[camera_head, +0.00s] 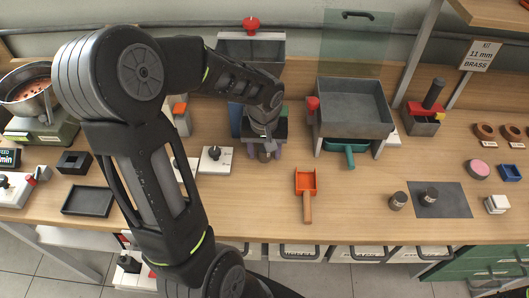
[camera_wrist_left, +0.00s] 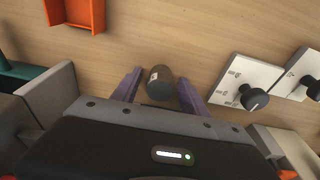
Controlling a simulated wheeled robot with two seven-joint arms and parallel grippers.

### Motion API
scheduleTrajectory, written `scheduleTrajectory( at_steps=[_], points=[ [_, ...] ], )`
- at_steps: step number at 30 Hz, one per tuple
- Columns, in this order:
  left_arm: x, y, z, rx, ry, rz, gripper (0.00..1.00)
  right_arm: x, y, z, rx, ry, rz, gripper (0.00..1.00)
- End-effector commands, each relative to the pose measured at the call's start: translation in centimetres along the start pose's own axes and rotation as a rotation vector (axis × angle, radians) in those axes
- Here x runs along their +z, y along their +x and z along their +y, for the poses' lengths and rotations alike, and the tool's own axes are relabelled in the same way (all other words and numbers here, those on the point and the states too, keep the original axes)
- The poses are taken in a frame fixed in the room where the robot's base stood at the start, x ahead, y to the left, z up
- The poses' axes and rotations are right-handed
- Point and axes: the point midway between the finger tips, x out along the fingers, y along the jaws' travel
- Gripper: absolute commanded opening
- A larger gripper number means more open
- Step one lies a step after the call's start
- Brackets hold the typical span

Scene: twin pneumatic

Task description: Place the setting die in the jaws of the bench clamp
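A small dark grey cylinder with a pale label (camera_wrist_left: 160,82) stands on the bench between the fingertips of my left gripper (camera_wrist_left: 160,84); it may be the setting die. Gaps show on both sides of it, so the fingers look open around it. In the head view my left gripper (camera_head: 264,150) is over the same cylinder (camera_head: 264,157), near the back middle of the bench. A blue fixture (camera_head: 236,118) behind it is partly hidden by my arm; I cannot tell whether it is the bench clamp. My right gripper is out of view.
White switch plates (camera_head: 215,160) lie left of the gripper. An orange scoop (camera_head: 306,183) lies to its right, before a grey hopper (camera_head: 353,110). Two similar dark cylinders, one (camera_head: 398,200) beside a grey mat (camera_head: 455,200) and one (camera_head: 429,195) on it, stand farther right. The front middle is clear.

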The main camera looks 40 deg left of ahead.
Motion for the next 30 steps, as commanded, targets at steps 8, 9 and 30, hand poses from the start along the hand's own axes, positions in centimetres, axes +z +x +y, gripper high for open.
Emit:
scheduleTrajectory(
  at_steps=[8, 9, 30],
  points=[
    [0.00, -0.01, 0.00, 0.000, 0.000, 0.000, 0.28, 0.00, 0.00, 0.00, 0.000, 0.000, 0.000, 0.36],
    [0.00, -0.01, 0.00, 0.000, 0.000, 0.000, 0.25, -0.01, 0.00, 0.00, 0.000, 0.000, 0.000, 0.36],
    [-0.04, -0.05, 0.02, 0.000, 0.000, 0.001, 0.00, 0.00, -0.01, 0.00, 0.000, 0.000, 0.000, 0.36]
  ],
)
